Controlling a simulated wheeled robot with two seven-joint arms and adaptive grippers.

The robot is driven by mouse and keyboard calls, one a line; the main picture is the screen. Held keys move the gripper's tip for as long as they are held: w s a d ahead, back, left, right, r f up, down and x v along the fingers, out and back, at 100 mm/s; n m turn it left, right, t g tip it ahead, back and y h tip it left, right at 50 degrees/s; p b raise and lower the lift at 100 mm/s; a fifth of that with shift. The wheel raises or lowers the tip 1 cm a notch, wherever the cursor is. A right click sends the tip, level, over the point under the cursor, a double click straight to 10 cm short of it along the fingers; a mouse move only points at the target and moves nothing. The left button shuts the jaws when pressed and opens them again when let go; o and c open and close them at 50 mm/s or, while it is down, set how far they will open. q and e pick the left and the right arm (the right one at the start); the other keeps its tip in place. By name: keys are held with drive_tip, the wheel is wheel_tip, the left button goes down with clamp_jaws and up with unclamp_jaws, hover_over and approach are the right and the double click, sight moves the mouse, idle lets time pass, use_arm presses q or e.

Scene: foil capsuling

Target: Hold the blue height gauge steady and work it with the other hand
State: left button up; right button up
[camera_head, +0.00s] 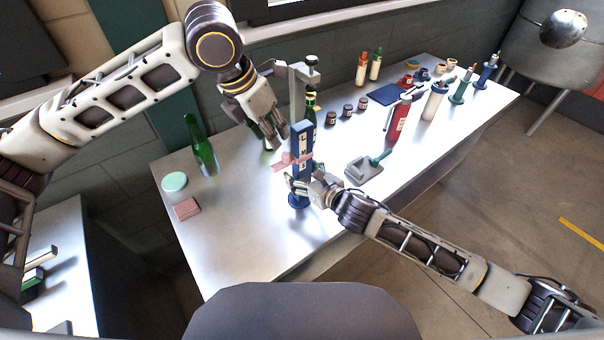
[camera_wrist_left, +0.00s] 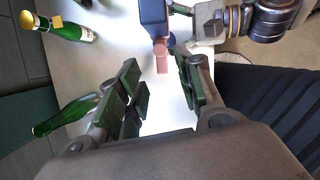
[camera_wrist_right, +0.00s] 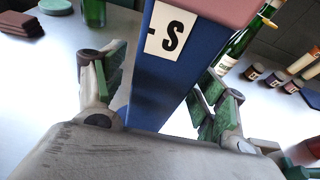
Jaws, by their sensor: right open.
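The blue height gauge (camera_head: 302,139) stands upright on the bench with its round blue base (camera_head: 298,201). A pink slider (camera_head: 289,162) sits partway up its column, and a white label with "S" (camera_wrist_right: 170,38) shows close up in the right wrist view. My right gripper (camera_head: 303,186) is low on the column, with its open fingers on either side of the blue post (camera_wrist_right: 160,85). My left gripper (camera_head: 277,138) is above and left of the slider. Its fingers are apart and empty, with the pink slider arm (camera_wrist_left: 161,58) ahead of them in the left wrist view.
A green bottle (camera_head: 203,152), a mint disc (camera_head: 174,182) and a reddish block (camera_head: 186,209) are at left. A grey stand (camera_head: 297,92) with another green bottle is behind the gauge. The bench front-left is clear.

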drive_tip(key=shift+w+a, duration=0.15)
drive_tip(key=c, duration=1.4)
idle(0.4)
